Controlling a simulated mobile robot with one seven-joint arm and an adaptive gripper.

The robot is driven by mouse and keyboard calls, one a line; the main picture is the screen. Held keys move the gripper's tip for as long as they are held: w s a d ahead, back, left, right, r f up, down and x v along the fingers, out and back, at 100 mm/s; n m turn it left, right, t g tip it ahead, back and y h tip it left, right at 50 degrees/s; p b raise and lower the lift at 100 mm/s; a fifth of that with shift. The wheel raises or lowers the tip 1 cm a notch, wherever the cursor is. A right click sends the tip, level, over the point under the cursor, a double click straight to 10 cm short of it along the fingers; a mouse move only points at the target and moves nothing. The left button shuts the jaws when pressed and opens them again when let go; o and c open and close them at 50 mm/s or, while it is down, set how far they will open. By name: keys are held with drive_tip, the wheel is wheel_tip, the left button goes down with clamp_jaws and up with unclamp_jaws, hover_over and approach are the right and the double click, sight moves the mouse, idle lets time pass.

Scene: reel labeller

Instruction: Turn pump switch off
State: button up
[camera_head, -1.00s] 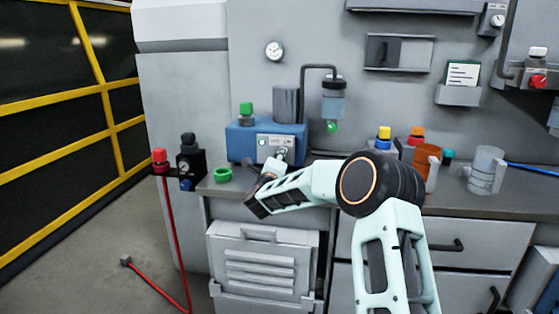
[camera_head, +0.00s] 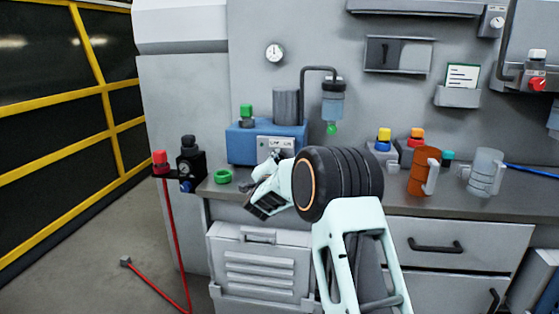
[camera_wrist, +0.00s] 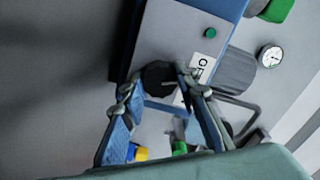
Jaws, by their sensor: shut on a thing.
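The pump is a blue box (camera_head: 242,143) with a grey cylinder (camera_head: 286,104) on top, standing on the counter at the back wall. Its pale front panel (camera_head: 264,143) has OFF and ON lettering. In the wrist view, the pump switch is a dark round knob (camera_wrist: 158,76) on the grey panel (camera_wrist: 165,40), beside a white label (camera_wrist: 201,67) and a green round light (camera_wrist: 210,33). My gripper (camera_wrist: 160,90) is shut on the knob, one finger on each side.
A green ring (camera_head: 223,176) lies on the counter left of my wrist. A black regulator (camera_head: 190,160) and red-capped fitting (camera_head: 160,161) stand farther left. An orange mug (camera_head: 422,172) and clear mug (camera_head: 485,170) stand at right. A clear filter bowl (camera_head: 333,104) hangs above.

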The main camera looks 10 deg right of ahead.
drive_tip(key=shift+n+p, duration=0.5)
drive_tip(key=shift+n, duration=1.8)
drive_tip(key=o, duration=1.1)
drive_tip(key=shift+o, duration=0.2)
drive_tip(key=v, duration=1.2)
drive_tip(key=shift+r, duration=0.2)
